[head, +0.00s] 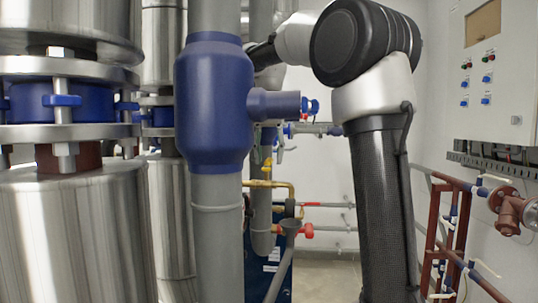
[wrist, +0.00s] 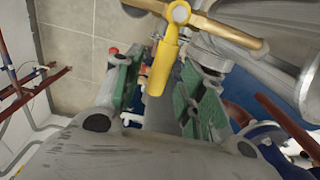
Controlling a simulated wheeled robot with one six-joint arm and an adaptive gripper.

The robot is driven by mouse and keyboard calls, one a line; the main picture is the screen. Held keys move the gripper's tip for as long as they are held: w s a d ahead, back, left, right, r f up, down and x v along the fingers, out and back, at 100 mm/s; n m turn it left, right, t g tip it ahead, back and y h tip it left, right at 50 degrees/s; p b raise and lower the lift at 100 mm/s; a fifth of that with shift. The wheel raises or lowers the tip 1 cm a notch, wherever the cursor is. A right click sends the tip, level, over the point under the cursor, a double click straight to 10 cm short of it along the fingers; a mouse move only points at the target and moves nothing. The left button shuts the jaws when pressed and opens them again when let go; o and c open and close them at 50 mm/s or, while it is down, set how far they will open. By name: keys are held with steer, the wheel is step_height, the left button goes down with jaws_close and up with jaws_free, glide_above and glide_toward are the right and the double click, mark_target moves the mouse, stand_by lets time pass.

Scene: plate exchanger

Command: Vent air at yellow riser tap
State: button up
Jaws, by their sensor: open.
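The yellow tap handle (wrist: 163,62) shows large in the wrist view, on a brass pipe fitting (wrist: 225,32). Its lever hangs down in the picture into the gap between the tips of my gripper (wrist: 156,76). The jaws are open, with green pads on either side of the lever, and clear space shows on both sides of it. I cannot tell how deep the lever sits between the pads. In the head view a small yellow tap (head: 267,166) sits above a brass pipe (head: 272,184). My gripper is hidden there behind the blue pipe fitting.
A grey riser with a blue fitting (head: 210,105) stands in front of the tap in the head view. Large steel cylinders (head: 75,235) stand at left. Red-brown pipework (head: 455,235) and a control cabinet (head: 492,85) are at right. Some floor (head: 335,280) is clear.

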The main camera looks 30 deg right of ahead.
jaws_close()
steer(key=shift+d, duration=0.1)
steer(key=shift+s+d+m, duration=0.25)
steer(key=shift+s+m, duration=1.15)
steer(key=shift+m, duration=1.6)
steer(key=shift+s+d+m, duration=0.25)
steer(key=shift+s+m, duration=1.2)
steer(key=shift+m, duration=1.55)
steer(key=shift+s+d+m, duration=0.25)
steer(key=shift+s+m, duration=1.15)
steer(key=shift+m, duration=1.6)
jaws_free()
